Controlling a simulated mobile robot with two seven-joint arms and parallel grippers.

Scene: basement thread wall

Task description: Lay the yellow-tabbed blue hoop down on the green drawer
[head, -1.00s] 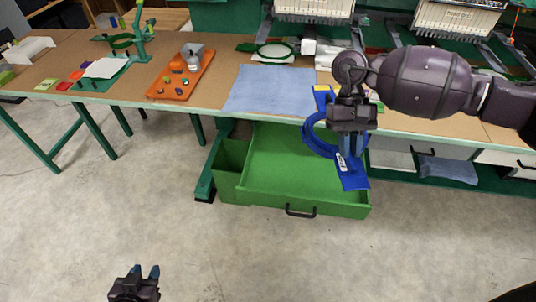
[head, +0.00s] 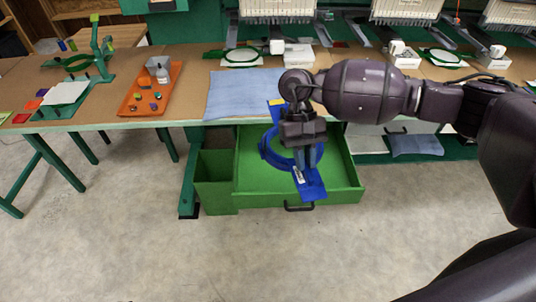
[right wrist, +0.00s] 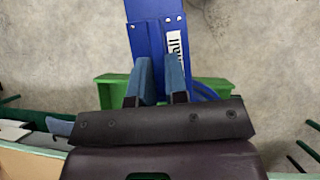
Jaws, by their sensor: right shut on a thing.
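The blue hoop (head: 268,153) has a yellow tab (head: 275,102) at its far end and a flat blue arm with a white label (head: 299,174) at its near end. My right gripper (head: 304,163) is shut on the hoop's blue arm, which also shows between the fingers in the right wrist view (right wrist: 150,35). The hoop hangs over the open green drawer (head: 340,182); I cannot tell how high above it. My gripper hides part of the ring. The drawer's front edge shows in the right wrist view (right wrist: 107,92). My left gripper is out of view.
The brown table (head: 195,57) with a blue cloth (head: 238,92) lies behind the drawer. An orange tray (head: 150,95) with small items stands on the left. Other hoops lie at the back. The floor in front is clear.

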